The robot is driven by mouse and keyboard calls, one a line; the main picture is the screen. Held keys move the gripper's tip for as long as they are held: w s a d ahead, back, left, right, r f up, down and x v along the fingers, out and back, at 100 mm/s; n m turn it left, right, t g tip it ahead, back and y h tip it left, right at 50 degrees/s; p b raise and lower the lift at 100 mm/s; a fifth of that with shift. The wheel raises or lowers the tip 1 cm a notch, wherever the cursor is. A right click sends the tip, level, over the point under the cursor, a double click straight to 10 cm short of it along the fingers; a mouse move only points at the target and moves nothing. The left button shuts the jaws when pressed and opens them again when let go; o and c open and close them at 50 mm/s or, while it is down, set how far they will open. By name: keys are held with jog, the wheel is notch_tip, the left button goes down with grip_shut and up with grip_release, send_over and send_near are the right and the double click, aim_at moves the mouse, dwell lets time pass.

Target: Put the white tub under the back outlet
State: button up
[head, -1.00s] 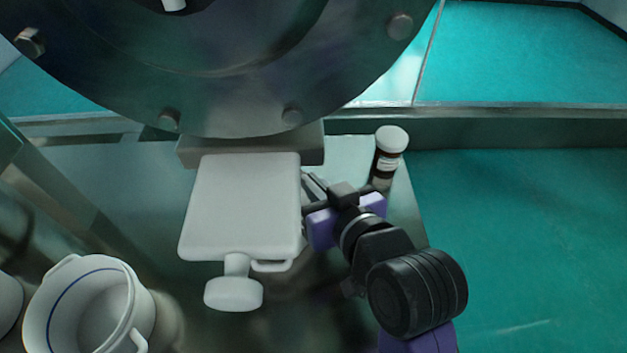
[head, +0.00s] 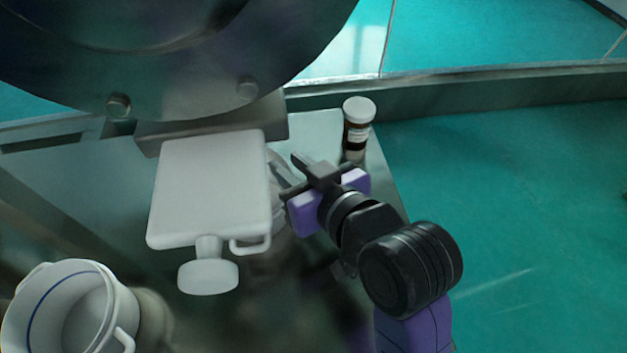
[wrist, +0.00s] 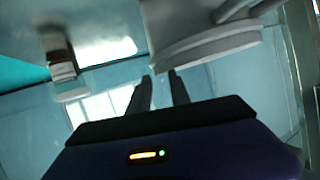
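A white tub with a blue line inside and side handles (head: 72,310) stands at the lower left of the head view, upright and apart from my gripper. A pale, flat-topped outlet spout with a round knob (head: 210,190) juts out below the sieve's metal drum (head: 150,60). A white rounded vessel with a rim (wrist: 195,45) is close ahead of my fingers in the wrist view; in the head view the spout mostly hides it. My gripper (head: 293,168), also in the wrist view (wrist: 160,85), is just right of the spout. Its fingers are apart with nothing visible between them.
The green floor (head: 510,210) right of the table is clear.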

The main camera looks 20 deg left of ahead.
jog(key=v, duration=0.9)
jog(key=shift+s+d+r, duration=0.2)
jog(key=shift+d, duration=0.1)
jog(key=w+d+r+m+t, duration=0.3)
jog(key=w+r+t, duration=0.1)
jog(key=r+t, duration=0.15)
jog(key=s+d+f+m+t+h, duration=0.1)
jog(key=d+f+m+t+h, duration=0.15)
jog(key=d, duration=0.35)
jog(key=d+f+m+t+h, duration=0.2)
jog(key=d+f+m+h, duration=0.1)
jog(key=d, duration=0.3)
jog(key=s+d+f+g+h, duration=0.1)
jog(key=s+d+f, duration=0.3)
jog(key=s, duration=0.4)
jog(key=s+d+f+m+g+h, duration=0.1)
jog(key=s+d+f+h, duration=0.1)
jog(key=s+d+f, duration=0.3)
jog(key=s+d+f+h, duration=0.2)
jog(key=s+d+f, duration=0.2)
jog(key=s, duration=0.7)
jog(key=shift+d+f+g+h, duration=0.25)
jog(key=shift+g+h, duration=0.1)
jog(key=shift+g, duration=0.05)
